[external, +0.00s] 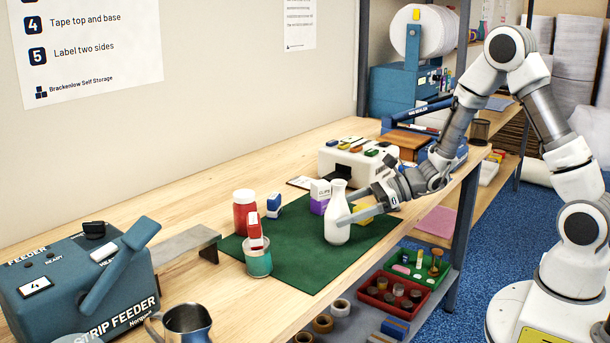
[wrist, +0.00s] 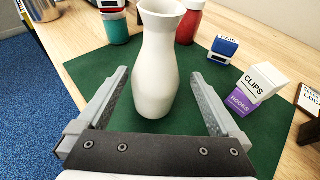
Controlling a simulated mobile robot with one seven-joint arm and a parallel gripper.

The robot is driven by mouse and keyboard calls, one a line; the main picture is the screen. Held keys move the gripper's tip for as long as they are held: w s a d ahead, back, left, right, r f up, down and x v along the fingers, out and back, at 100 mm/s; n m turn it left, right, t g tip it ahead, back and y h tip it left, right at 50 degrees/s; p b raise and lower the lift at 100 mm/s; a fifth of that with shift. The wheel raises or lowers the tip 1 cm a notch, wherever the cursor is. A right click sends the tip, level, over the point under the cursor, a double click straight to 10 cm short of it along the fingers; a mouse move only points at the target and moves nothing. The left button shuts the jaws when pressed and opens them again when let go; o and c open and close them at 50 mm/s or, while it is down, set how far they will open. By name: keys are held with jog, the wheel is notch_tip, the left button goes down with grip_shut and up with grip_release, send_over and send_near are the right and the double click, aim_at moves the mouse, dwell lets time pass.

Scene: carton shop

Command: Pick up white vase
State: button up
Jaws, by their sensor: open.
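The white vase (external: 338,215) stands upright on the green mat (external: 298,262) on the wooden bench. In the wrist view the vase (wrist: 157,75) rises in the middle, its lower body between the two fingers. My gripper (external: 355,207) is open around the vase, coming in from the right. In the wrist view my gripper (wrist: 161,90) shows a gap between each finger and the vase.
Left of the vase are a red jar (external: 243,210), a teal tin (external: 258,260) with a red-and-white item, and a blue stamp (external: 273,205). A clips box (wrist: 262,82) on a purple hooks box (wrist: 240,100) stands close by. The strip feeder (external: 80,280) is at left.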

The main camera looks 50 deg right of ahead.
aim_at(326, 222)
jog(key=x, duration=0.5)
jog(key=shift+s+a+f, duration=0.2)
jog(key=shift+f, duration=0.25)
jog(key=c, duration=1.4)
jog(key=shift+r, duration=0.1)
jog(key=shift+c, duration=0.7)
